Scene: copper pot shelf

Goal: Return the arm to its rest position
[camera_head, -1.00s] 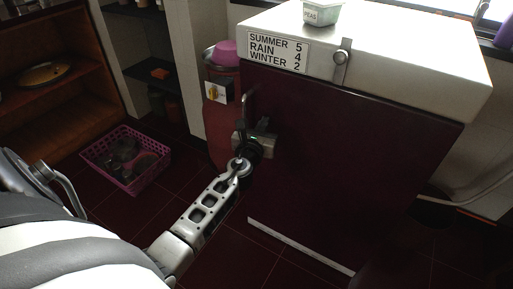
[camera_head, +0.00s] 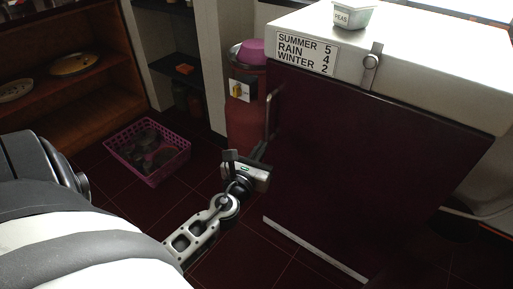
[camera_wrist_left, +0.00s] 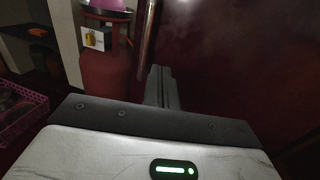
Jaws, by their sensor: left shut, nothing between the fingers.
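My left gripper (camera_head: 262,150) is in front of the dark red cabinet door (camera_head: 370,185), near the door's left edge. In the left wrist view its fingers (camera_wrist_left: 161,88) are together with nothing between them. The metal door handle (camera_head: 271,112) stands just beyond the fingers; it also shows in the left wrist view (camera_wrist_left: 148,45). I cannot tell from these views whether the fingers touch it. The door looks closed. My right gripper is not in view.
A white counter top (camera_head: 440,85) carries a sign (camera_head: 306,53) and a tub labelled PEAS (camera_head: 353,17). A red cylinder (camera_head: 246,110) stands left of the cabinet. A pink basket (camera_head: 148,150) sits on the floor. Wooden shelves (camera_head: 60,95) stand at far left.

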